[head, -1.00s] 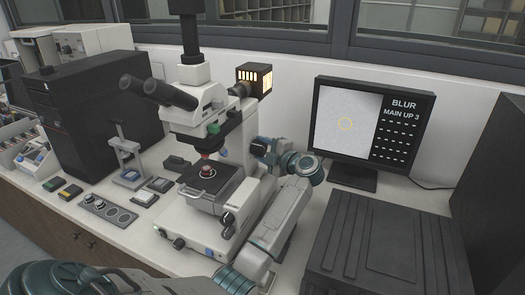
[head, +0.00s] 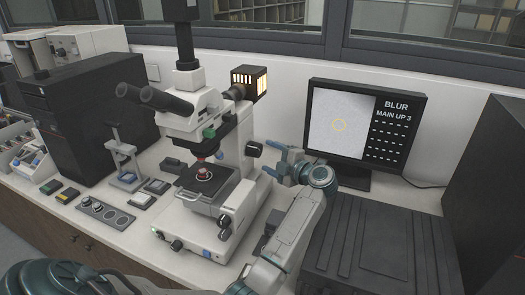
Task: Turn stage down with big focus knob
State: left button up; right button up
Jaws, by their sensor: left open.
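The white microscope (head: 232,160) stands on the bench. A large black focus knob (head: 254,149) sticks out from the right side of its column. The dark stage (head: 205,180) lies under the objective, with a small round red-and-white sample on it. My left gripper (head: 271,160) is open and empty, just right of and slightly below the knob, with a small gap seeming to lie between them. The monitor (head: 365,130) shows a grey picture with a yellow circle and the words "BLUR" and "MAIN UP 3". My right gripper is not in view.
Smaller dark knobs (head: 224,221) sit lower on the microscope's right side. A lamp housing (head: 250,82) is behind the head. A black ribbed case (head: 385,250) stands at the right. A black tower (head: 90,110) is on the left.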

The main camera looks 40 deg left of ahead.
aim_at(260, 151)
pick_arm(q)
jog(key=shift+s+d, duration=0.1)
jog(key=shift+d, duration=0.55)
jog(key=a+m+g+p, duration=0.1)
jog(key=a+m+g, duration=0.1)
jog(key=m, duration=0.4)
jog(key=w+a+m+g+p, duration=0.1)
jog(key=a+m+g, duration=0.1)
jog(key=m, duration=0.4)
jog(key=a+m+g, duration=0.2)
jog(key=a+m, duration=0.2)
jog(key=m, duration=0.2)
jog(key=shift+w+f+g+y+p, duration=0.3)
jog(key=shift+g+y+p, duration=0.1)
jog(key=c, duration=1)
